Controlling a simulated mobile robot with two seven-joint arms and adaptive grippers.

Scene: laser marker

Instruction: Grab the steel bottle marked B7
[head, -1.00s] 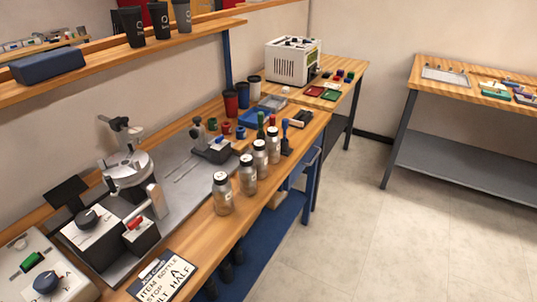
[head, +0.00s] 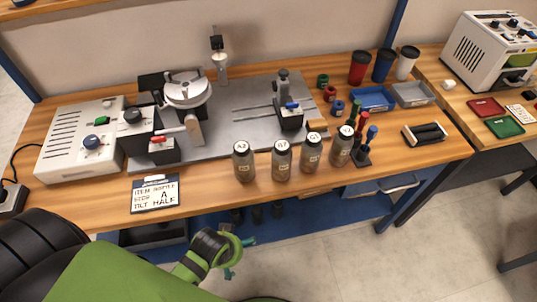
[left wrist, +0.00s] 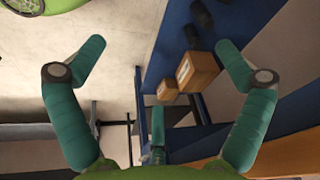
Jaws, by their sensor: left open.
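Several steel bottles with white marked caps stand upright in a row along the front of the bench. The second from the left (head: 282,161) has a cap that seems to read B7, though the print is small. The leftmost bottle (head: 244,162) is close beside it; two more, a third (head: 311,153) and a fourth (head: 341,147), stand to its right. My left gripper (head: 238,257) is open and empty, in front of and below the bench edge, apart from the bottles. Its teal fingers (left wrist: 154,72) are spread wide in the left wrist view, with no bottle between them. My right gripper is not seen.
A marking machine on a grey plate (head: 225,125) fills the bench behind the bottles. A sign (head: 155,194) lies at front left. Upright colored tools (head: 362,150) stand just right of the bottles. Cardboard boxes (left wrist: 197,70) sit on the blue lower shelf.

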